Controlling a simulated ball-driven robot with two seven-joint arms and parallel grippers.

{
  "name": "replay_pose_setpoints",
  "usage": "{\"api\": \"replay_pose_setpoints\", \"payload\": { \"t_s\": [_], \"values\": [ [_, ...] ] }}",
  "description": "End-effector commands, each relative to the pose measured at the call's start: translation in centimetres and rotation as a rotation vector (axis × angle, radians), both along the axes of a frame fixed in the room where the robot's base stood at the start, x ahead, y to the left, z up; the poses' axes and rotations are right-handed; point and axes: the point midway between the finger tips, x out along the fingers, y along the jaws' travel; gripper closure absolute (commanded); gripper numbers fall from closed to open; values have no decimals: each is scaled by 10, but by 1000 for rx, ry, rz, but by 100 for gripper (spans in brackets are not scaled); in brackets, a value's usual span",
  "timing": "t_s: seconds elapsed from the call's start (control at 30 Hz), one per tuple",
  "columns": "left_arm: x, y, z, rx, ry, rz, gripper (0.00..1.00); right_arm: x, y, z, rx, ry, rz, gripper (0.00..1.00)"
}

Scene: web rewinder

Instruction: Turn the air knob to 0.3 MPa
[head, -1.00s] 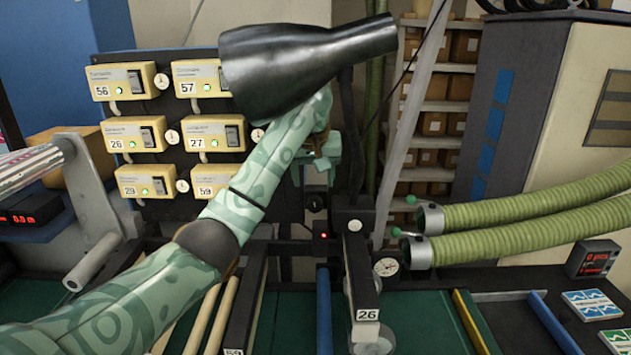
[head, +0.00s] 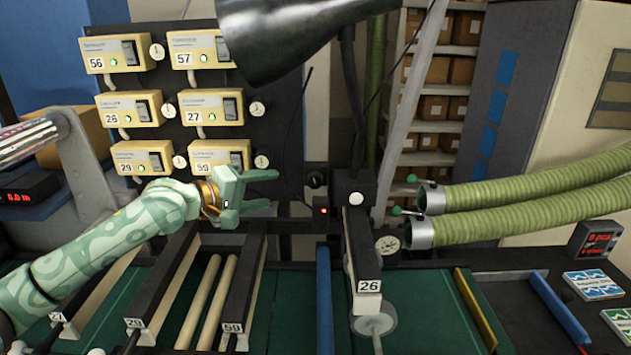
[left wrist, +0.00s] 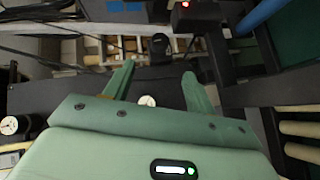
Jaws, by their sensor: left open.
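A round black knob (head: 315,180) sits on the dark upright frame in the middle of the head view, just right of my left gripper (head: 272,190). That gripper is open, with its fingers pointing right toward the knob and a gap between them and it. In the left wrist view the knob (left wrist: 160,43) shows beyond the gap between the open fingertips (left wrist: 159,72). A round white-faced gauge (head: 387,244) is lower right of the knob; its reading is too small to tell. My right gripper is not in view.
A small box with a red light (head: 320,212) sits just below the knob. A black lamp shade (head: 280,40) hangs above. A board with several yellow control boxes (head: 212,108) stands behind my left arm. Green hoses (head: 540,190) are at right.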

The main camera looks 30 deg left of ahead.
Motion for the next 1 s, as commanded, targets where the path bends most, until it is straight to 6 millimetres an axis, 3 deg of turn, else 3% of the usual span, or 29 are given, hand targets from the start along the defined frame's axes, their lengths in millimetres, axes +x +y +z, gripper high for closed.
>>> {"api": "replay_pose_setpoints", "payload": {
  "t_s": [0.5,0.7,1.0],
  "values": [
    [109,-45,-24,-3,1,-1,44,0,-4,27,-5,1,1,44],
    [132,-54,-32,-2,2,-1,44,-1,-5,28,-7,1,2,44],
    [137,-56,-34,1,2,-2,44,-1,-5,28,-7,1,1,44]
  ]
}}
